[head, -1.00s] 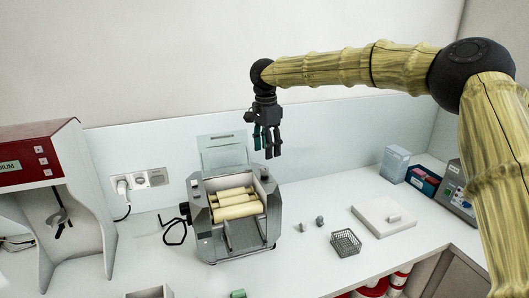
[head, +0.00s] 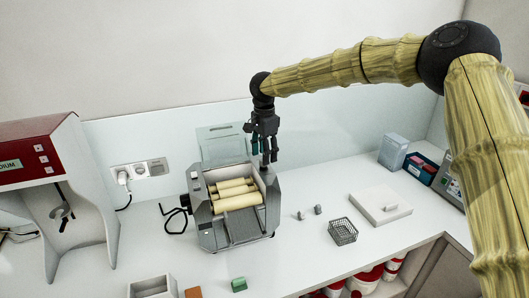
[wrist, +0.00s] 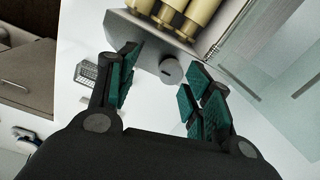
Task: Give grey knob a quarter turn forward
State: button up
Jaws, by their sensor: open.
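The grey mill (head: 238,228) with cream rollers (head: 236,200) stands on the white counter. In the wrist view, a round grey knob (wrist: 171,71) with a dark mark sits at the mill's edge, beside the rollers (wrist: 180,15). My gripper (head: 270,160) points down over the mill's back right corner, with its fingers open. In the wrist view the knob lies between the spread fingertips, and no finger visibly grips it. I cannot tell the remaining height above it. In the head view the knob is hard to make out by the fingers.
Two small grey pieces (head: 318,210), a wire basket (head: 343,231) and a white slab (head: 381,206) lie right of the mill. A red-topped machine (head: 40,150) stands left. A clear panel (head: 222,143) rises behind the mill.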

jog(key=w+f, duration=0.3)
jog(key=f, duration=0.1)
jog(key=shift+w, duration=0.3)
jog(key=shift+s+r, duration=0.15)
jog(key=shift+s, duration=0.1)
jog(key=shift+s+r, duration=0.4)
jog(key=shift+s, duration=0.35)
jog(key=c, duration=0.4)
jog(key=shift+s+r, duration=0.25)
jog(key=c, duration=0.3)
jog(key=shift+w+f, duration=0.25)
jog(key=shift+c, duration=1.4)
jog(key=shift+w+f, duration=0.25)
jog(key=shift+c, duration=0.3)
jog(key=shift+s, duration=0.15)
jog(key=shift+f, duration=0.1)
